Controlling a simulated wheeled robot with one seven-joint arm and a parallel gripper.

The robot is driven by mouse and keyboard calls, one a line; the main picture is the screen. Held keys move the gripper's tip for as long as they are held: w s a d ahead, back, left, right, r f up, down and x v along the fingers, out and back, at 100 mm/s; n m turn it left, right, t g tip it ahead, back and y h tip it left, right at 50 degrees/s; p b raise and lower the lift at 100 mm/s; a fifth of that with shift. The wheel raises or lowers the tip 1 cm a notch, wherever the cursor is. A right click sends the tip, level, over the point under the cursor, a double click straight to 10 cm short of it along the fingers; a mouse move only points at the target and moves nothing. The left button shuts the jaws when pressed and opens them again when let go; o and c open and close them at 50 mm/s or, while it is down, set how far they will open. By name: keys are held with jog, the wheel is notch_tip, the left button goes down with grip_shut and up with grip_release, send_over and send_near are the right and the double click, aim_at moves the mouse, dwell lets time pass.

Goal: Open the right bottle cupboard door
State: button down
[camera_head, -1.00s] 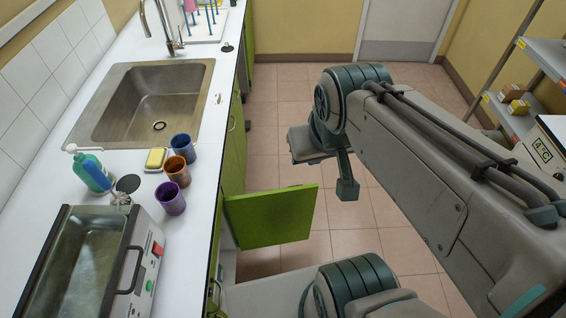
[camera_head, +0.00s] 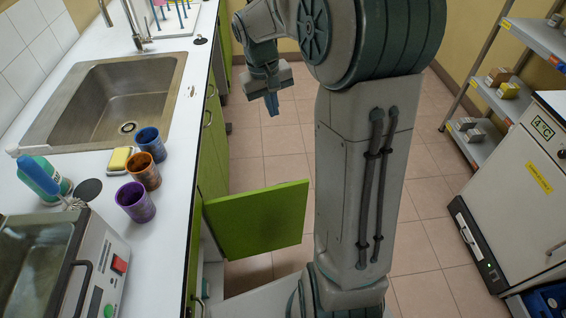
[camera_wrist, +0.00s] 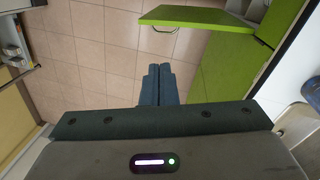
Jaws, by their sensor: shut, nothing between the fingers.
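A green cupboard door (camera_head: 257,216) stands swung out from the front of the white counter, over the floor. It also shows in the wrist view (camera_wrist: 200,18), with a dark handle (camera_wrist: 163,30) on its face. I cannot tell whether it is the right bottle cupboard door. My gripper (camera_head: 273,105) is shut and empty, above the floor and beyond the open door, apart from it. In the wrist view its fingers (camera_wrist: 158,72) are together and point at bare tiles. A closed green front (camera_head: 212,150) with a handle lies farther along the counter.
The counter holds a sink (camera_head: 120,95), several cups, a sponge (camera_head: 121,160), a bottle (camera_head: 42,178) and a bath device (camera_head: 60,270). Shelves (camera_head: 500,100) and a white cabinet (camera_head: 520,190) stand on the right. The tiled floor between is mostly clear.

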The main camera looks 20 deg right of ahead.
jog(key=w+d+f+g+y+b, duration=0.1)
jog(key=w+d+f+b, duration=0.25)
jog(key=f, duration=0.55)
jog(key=w+d+f+m+g+b, duration=0.15)
jog(key=w+f, duration=0.25)
jog(key=f, duration=0.5)
jog(key=w+d+f+y+b, duration=0.1)
jog(key=w+d+f+b, duration=0.25)
jog(key=f, duration=0.65)
jog(key=s+f, duration=0.7)
jog(key=f, duration=0.2)
jog(key=shift+a, duration=0.2)
